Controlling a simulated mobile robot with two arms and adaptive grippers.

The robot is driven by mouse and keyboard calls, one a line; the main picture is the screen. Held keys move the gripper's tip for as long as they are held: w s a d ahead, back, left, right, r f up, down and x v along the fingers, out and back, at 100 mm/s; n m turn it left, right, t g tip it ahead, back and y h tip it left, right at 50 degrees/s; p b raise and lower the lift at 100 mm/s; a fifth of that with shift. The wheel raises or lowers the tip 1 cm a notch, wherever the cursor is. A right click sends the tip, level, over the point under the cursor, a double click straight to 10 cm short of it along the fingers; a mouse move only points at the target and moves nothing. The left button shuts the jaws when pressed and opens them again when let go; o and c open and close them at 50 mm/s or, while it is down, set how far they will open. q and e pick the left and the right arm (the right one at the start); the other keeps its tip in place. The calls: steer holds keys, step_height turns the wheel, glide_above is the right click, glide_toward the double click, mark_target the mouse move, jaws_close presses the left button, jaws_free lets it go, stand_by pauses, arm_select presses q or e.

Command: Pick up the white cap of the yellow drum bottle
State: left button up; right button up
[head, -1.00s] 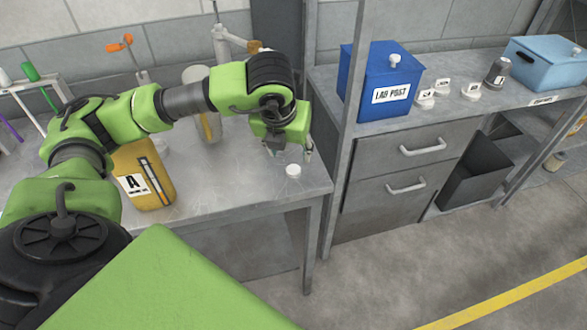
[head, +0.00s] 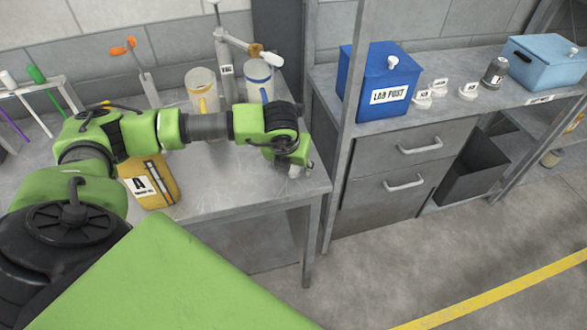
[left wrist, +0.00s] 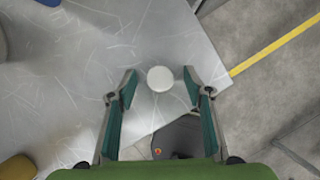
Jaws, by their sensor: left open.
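The white cap (left wrist: 160,78) lies on the grey metal table near its right corner. In the left wrist view it shows as a round white disc between the tips of my open left gripper (left wrist: 159,76), with gaps on both sides. In the head view the left gripper (head: 298,170) is over the cap (head: 294,172) and mostly hides it. My right gripper is not in view.
Two pale jugs (head: 201,90) and a tap-like fixture (head: 240,42) stand at the back of the table. A metal post (head: 345,130) rises right of the table, beside a counter with a blue box (head: 380,88). The table around the cap is clear.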

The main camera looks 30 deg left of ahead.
arm_select(q)
steer(key=c, duration=0.8)
steer(key=shift+r, duration=0.15)
